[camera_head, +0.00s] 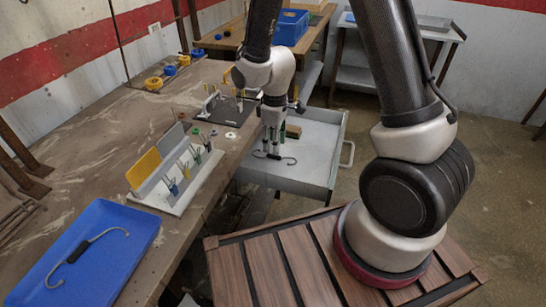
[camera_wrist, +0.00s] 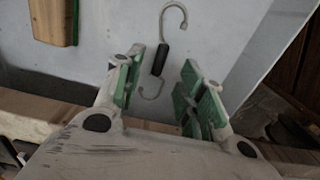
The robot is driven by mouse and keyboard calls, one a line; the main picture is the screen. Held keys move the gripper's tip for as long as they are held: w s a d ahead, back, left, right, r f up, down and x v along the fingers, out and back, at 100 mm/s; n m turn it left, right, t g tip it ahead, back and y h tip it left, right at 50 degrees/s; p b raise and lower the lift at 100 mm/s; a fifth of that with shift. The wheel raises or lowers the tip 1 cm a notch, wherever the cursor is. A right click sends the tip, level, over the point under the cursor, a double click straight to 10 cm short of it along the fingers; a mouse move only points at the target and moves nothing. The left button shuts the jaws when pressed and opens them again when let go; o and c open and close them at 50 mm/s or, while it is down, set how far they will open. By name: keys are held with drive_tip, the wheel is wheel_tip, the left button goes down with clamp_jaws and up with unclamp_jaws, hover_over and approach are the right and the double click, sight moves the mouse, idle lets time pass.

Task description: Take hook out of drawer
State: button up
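The drawer (camera_head: 318,160) is pulled open, with a pale grey floor. A metal hook (camera_head: 289,160) with a black middle lies in it; it also shows in the wrist view (camera_wrist: 161,59), both curved ends visible. My gripper (camera_head: 271,150) points down into the drawer over the hook. In the wrist view my gripper (camera_wrist: 159,92) has its green-padded fingers spread apart, with the hook's black middle seen in the gap between them. I cannot tell how high the fingertips are above it.
A wooden block (camera_head: 293,131) lies in the drawer; it shows in the wrist view (camera_wrist: 56,20). On the table (camera_head: 95,140), a blue tray (camera_head: 112,268) holds another hook (camera_head: 77,252). A tool rack (camera_head: 178,196) and a black stand (camera_head: 226,110) are near the drawer.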

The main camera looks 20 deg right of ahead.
sight(274, 157)
wheel_tip(274, 157, down, 4)
drive_tip(key=shift+f, duration=0.25)
clamp_jaws()
drive_tip(key=shift+r, duration=0.15)
